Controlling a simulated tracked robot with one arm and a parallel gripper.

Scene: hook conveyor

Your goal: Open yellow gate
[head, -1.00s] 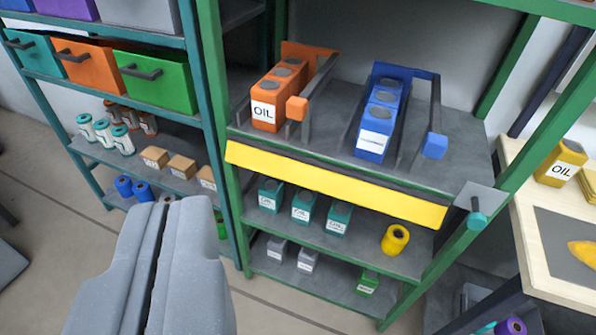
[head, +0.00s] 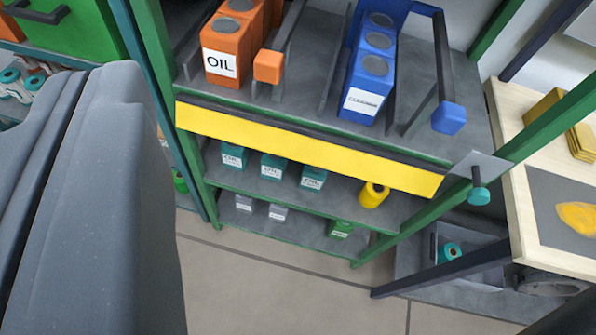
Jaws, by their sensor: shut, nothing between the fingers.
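The yellow gate (head: 305,147) is a long yellow bar across the front edge of the green rack's upper shelf, sloping down to the right in the picture. A grey plate with a teal knob (head: 479,196) sits at its right end on the green post. My gripper (head: 50,150) fills the left side of the view, large and close to the camera. Its grey fingers are together with nothing between them. It is left of the gate in the picture, and I see no contact. The gripper hides part of the shelving on the left.
Orange oil cans (head: 222,55) and blue cans (head: 370,85) stand in lanes behind the gate. Teal cans (head: 272,166) and a yellow roll (head: 373,194) stand on the shelf below. A wooden table (head: 517,215) is on the right. Bare floor (head: 270,280) lies in front.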

